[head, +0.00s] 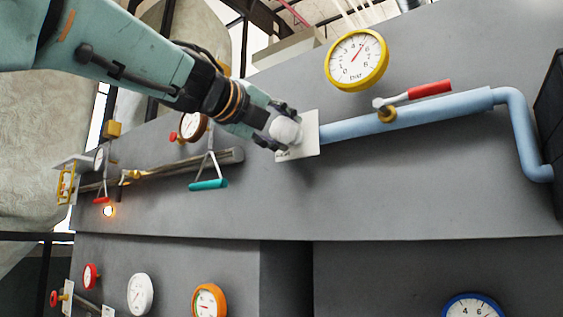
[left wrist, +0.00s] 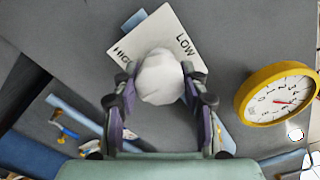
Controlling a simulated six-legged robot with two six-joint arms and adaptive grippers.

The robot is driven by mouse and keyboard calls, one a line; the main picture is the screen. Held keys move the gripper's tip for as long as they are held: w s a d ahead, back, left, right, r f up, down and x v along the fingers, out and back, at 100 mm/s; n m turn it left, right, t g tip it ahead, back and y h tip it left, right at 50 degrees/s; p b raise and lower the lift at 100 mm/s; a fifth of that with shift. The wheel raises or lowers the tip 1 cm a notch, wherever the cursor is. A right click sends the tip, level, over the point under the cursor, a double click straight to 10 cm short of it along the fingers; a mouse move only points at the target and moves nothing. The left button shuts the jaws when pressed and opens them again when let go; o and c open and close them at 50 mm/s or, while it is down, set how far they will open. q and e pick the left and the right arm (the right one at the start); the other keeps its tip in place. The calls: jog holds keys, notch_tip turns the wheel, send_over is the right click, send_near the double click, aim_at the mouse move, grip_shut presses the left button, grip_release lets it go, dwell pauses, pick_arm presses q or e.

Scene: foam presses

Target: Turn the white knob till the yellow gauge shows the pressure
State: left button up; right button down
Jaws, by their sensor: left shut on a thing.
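The white knob (head: 287,133) sits on a white plate (head: 311,128) on the grey panel. It also shows in the left wrist view (left wrist: 160,76), where the plate (left wrist: 133,26) bears the words LOW and HIGH. My left gripper (head: 276,125) is shut on the knob, with a finger on either side of it. The yellow gauge (head: 357,60) is up and right of the knob, and its red needle points to the upper right, past the 4. The gauge also shows in the left wrist view (left wrist: 277,93). My right gripper is not in view.
A blue pipe (head: 430,108) runs right from the plate, with a red-handled valve (head: 430,89) on it. A teal-handled valve (head: 208,184) hangs left of the knob. Orange (head: 209,301), white (head: 140,294) and blue-rimmed gauges (head: 473,306) sit lower. The panel below the knob is clear.

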pick_arm(q)
jog(key=shift+r+m, duration=0.15)
jog(key=shift+m, duration=0.45)
jog(key=o, duration=1.1)
jog(key=shift+w, duration=0.15)
jog(key=shift+o, duration=0.3)
